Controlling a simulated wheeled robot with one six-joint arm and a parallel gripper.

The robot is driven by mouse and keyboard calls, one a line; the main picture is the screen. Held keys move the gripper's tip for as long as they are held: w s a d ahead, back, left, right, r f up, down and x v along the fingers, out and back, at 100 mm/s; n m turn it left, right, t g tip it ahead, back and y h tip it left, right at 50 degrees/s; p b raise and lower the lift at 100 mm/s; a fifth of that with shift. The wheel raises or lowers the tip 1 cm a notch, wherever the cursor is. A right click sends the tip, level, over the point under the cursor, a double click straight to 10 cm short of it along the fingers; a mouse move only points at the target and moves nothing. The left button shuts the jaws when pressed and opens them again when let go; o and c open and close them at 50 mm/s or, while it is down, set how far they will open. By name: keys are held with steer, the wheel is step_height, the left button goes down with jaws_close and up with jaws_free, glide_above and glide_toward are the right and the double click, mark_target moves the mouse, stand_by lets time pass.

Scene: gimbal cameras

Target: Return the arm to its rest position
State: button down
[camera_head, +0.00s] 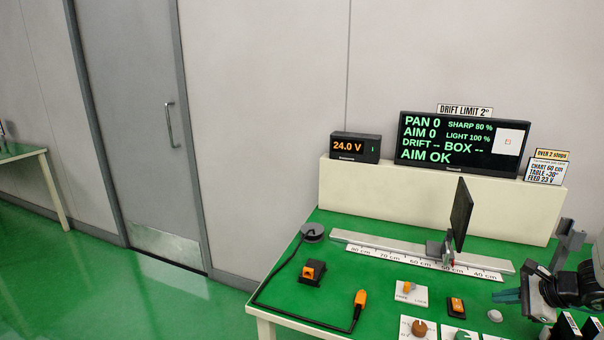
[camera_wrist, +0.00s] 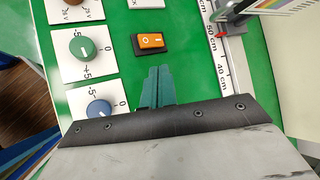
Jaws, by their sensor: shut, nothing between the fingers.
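My gripper (camera_head: 507,296) shows at the right of the head view, its teal fingers pointing left above the green bench (camera_head: 340,262). In the wrist view the two fingers (camera_wrist: 158,80) lie together, shut and empty. They are just below the orange rocker switch (camera_wrist: 151,41) in that picture, and I cannot tell the height of the gap. A green knob (camera_wrist: 82,48) and a blue knob (camera_wrist: 99,108) are to the left of the fingers. Most of my arm is outside the head view.
A rail with a scale (camera_head: 425,262) carries a dark upright panel (camera_head: 461,214). An orange plug (camera_head: 359,298) on a black cable lies at the front left. A monitor (camera_head: 450,143) reading "AIM OK" and a 24.0 V display (camera_head: 354,147) stand on the back ledge.

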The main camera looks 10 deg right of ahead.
steer(key=s+a+r+n+g+y, duration=0.25)
steer(key=a+r+n, duration=0.25)
steer(key=a, duration=0.4)
steer(key=s+a+r+n+g+y, duration=0.1)
steer(key=s+a+r+n+g, duration=0.15)
steer(key=a+r+n, duration=0.45)
steer(key=s+a+r+n+g+h, duration=0.1)
steer(key=s+a+r+n+h, duration=0.2)
steer(key=s+a+r+n, duration=0.1)
steer(key=s+a+r+n+g+h, duration=0.1)
steer(key=s+a+r+n+h, duration=0.3)
steer(key=s+a+n, duration=0.3)
steer(key=s+a+r, duration=0.1)
steer(key=a, duration=0.3)
steer(key=shift+a+r, duration=0.25)
steer(key=shift+d, duration=0.1)
stand_by(1.9)
